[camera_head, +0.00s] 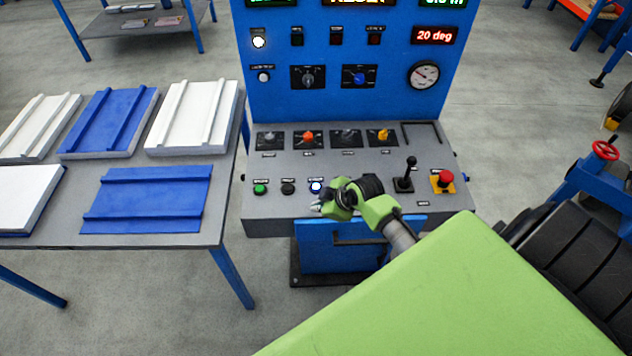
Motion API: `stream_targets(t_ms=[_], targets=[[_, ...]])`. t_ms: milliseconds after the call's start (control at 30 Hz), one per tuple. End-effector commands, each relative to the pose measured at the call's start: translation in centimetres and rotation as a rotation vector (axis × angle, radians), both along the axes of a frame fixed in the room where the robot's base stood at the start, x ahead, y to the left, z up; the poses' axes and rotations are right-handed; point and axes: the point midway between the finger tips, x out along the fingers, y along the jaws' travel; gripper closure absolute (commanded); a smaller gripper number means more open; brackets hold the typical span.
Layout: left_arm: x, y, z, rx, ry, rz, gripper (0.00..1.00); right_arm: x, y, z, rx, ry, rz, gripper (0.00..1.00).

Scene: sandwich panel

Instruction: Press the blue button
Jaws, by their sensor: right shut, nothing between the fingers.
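The blue button (316,187) sits on the front row of the grey control desk (290,222), lit with a pale centre. A green button (260,188) and a black button (288,188) are to its left. My right gripper (318,207) is shut and empty, its tips just in front of and below the blue button in the picture. I cannot tell whether the tips touch the desk. My right arm comes in from the lower right. My left gripper is not in view.
A joystick (404,183) and a red emergency button (446,177) stand on the desk right of my gripper. Knobs (308,138) line the row behind. A blue upright panel (330,100) rises at the back. A table (120,236) with blue and white panels is on the left.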

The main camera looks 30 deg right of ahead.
Motion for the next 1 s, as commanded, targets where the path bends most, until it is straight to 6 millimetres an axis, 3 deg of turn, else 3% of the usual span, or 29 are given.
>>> stream_targets(t_ms=[33,133,333,767,1000], targets=[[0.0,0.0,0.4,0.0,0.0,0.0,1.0,1.9,-1.0,2.0,-0.016,-0.041,0.028,1.0],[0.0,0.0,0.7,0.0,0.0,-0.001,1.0,4.6,-2.6,5.1,-0.047,-0.111,0.082,1.0],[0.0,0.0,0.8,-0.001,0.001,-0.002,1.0,7.7,-4.8,8.4,-0.09,-0.199,0.138,1.0],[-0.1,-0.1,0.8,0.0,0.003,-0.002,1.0,8.1,-5.2,8.8,-0.098,-0.214,0.147,1.0],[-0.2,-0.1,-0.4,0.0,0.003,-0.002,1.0,8.1,-5.1,7.4,-0.097,-0.212,0.146,1.0]])
